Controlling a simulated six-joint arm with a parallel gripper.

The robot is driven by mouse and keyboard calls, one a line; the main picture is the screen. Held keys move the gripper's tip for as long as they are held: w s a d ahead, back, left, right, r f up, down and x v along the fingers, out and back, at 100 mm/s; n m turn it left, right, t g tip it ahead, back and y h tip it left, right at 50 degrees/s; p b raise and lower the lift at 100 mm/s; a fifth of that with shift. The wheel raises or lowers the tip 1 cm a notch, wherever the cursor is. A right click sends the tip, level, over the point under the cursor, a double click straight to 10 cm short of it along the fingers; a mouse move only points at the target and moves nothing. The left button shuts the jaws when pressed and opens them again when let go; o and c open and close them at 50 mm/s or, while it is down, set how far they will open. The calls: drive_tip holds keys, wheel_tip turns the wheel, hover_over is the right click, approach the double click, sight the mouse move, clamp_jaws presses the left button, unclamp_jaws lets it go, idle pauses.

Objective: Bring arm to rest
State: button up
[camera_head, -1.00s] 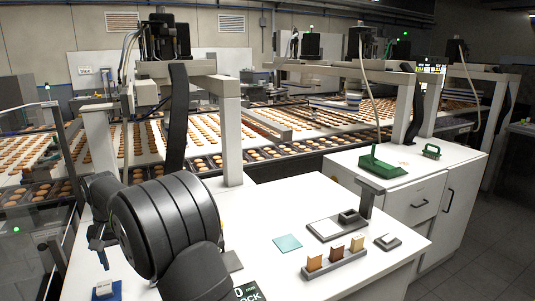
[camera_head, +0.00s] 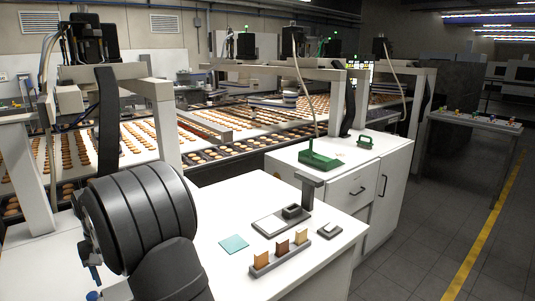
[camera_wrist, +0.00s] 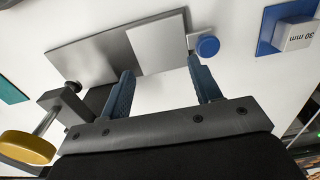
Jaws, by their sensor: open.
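My arm's dark grey links stand in the left foreground of the head view, over the white worktop (camera_head: 215,205). In the wrist view my gripper (camera_wrist: 160,68) is open, with its two blue fingers apart and nothing between them. Below the fingers is a grey plate (camera_wrist: 90,55) with a lighter plate (camera_wrist: 158,45) on it. A round blue knob (camera_wrist: 208,46) lies just beyond the right fingertip. Whether the fingers touch anything cannot be told.
A blue pad (camera_wrist: 266,40) holds a white block marked 30 mm (camera_wrist: 300,36). A yellow disc (camera_wrist: 27,147) is at lower left. A rack with upright biscuits (camera_head: 262,268), a teal square (camera_head: 233,244) and a dark-framed device (camera_head: 272,226) stand on the worktop.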

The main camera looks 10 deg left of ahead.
wheel_tip(320, 180, down, 4)
drive_tip(key=shift+r, duration=0.1)
drive_tip(key=shift+w+d+r, duration=0.1)
drive_tip(key=shift+r, duration=2.6)
drive_tip(key=shift+f, duration=0.15)
wheel_tip(320, 180, down, 5)
drive_tip(key=shift+r, duration=0.1)
wheel_tip(320, 180, up, 9)
drive_tip(key=s+a, duration=0.4)
drive_tip(key=a, duration=0.1)
drive_tip(key=shift+s, duration=0.35)
drive_tip(key=shift+r, duration=0.1)
